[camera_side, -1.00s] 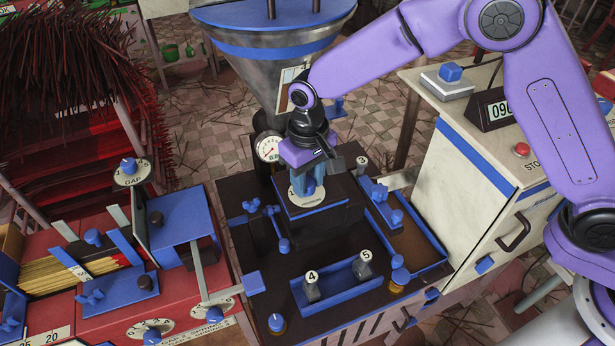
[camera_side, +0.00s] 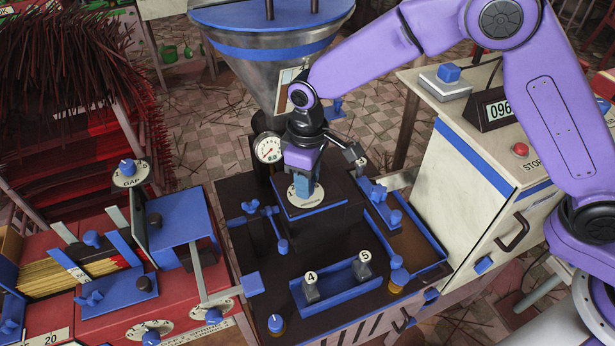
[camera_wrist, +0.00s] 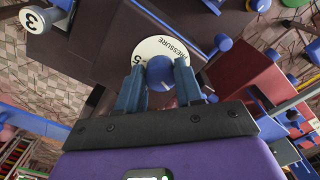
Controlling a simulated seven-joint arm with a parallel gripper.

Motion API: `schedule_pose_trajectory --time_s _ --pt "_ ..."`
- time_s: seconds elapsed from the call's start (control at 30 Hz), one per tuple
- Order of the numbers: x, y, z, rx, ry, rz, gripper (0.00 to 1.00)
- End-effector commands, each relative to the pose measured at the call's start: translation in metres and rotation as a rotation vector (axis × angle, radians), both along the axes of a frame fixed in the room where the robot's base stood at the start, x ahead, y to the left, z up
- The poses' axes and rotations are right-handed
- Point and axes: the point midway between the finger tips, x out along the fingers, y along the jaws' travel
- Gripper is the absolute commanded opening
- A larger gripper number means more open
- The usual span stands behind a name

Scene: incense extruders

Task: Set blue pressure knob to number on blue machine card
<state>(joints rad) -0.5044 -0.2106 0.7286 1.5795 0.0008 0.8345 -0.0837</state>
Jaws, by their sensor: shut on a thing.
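The blue pressure knob (camera_wrist: 160,70) stands on a round white dial (camera_wrist: 150,45) marked PRESSURE; a 5 shows at the dial's edge. My gripper (camera_wrist: 160,84) points down over the dial with its blue fingers either side of the knob, shut on it. In the side view my gripper (camera_side: 305,190) hides the knob, and only part of the dial (camera_side: 298,201) shows. A pale card (camera_side: 290,88) hangs by the hopper, partly behind my arm; its number cannot be read.
A pressure gauge (camera_side: 267,148) stands just left of my gripper. A blue tray (camera_side: 338,287) in front holds weights marked 4 and 5. A weight marked 3 (camera_side: 359,156) is close to my gripper's right. The red machine (camera_side: 190,327) is at left.

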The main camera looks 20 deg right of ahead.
Motion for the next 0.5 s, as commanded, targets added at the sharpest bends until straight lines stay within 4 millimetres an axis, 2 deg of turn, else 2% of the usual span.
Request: schedule_pose_trajectory --time_s 0.3,0.33,0.37,0.4,0.5 --pt "0.0015 0.0007 0.0011 0.003 -0.006 0.004 0.05" --pt "0.0014 0.0007 0.0011 0.003 -0.006 0.004 0.46" --pt "0.0014 0.0007 0.0011 0.003 -0.006 0.004 0.55" --pt "0.0013 0.0006 0.001 0.002 -0.005 0.004 0.61" --pt "0.0009 0.0005 0.0007 0.002 -0.004 0.003 0.61"
